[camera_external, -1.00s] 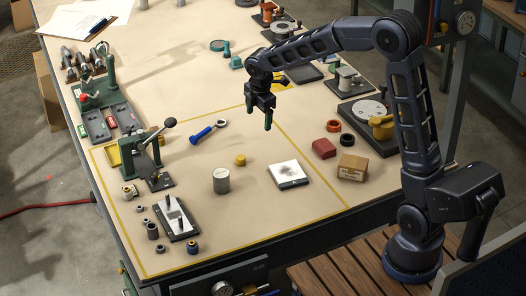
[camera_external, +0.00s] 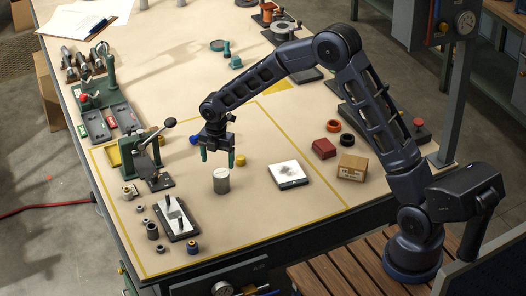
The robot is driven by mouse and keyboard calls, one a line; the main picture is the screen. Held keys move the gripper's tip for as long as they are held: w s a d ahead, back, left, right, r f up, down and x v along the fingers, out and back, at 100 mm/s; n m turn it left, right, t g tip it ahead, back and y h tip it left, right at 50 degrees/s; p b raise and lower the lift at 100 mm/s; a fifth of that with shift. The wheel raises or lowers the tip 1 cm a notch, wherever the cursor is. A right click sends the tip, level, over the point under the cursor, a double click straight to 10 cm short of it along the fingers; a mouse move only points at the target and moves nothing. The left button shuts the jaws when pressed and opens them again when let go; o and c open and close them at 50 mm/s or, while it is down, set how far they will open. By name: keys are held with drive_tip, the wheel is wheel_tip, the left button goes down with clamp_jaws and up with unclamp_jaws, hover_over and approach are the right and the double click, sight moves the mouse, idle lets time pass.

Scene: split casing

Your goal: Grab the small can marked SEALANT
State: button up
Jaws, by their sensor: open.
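A small yellow cylinder (camera_external: 241,160) is just right of the fingers.
A lever press (camera_external: 143,155) and a slotted plate with pins (camera_external: 176,218) stand to the left.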

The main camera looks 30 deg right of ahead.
sight(221, 172)
wheel_tip(221, 172, down, 3)
drive_tip(key=shift+f, duration=0.1)
drive_tip(key=shift+s+d+f, duration=0.1)
drive_tip(key=shift+d+f, duration=0.1)
drive_tip(key=shift+f, duration=1.1)
drive_tip(key=shift+s+d+f, duration=0.1)
drive_tip(key=shift+d+f, duration=0.1)
drive_tip(key=shift+f, duration=1.1)
drive_tip(key=shift+w, duration=0.1)
drive_tip(key=c, duration=1.2)
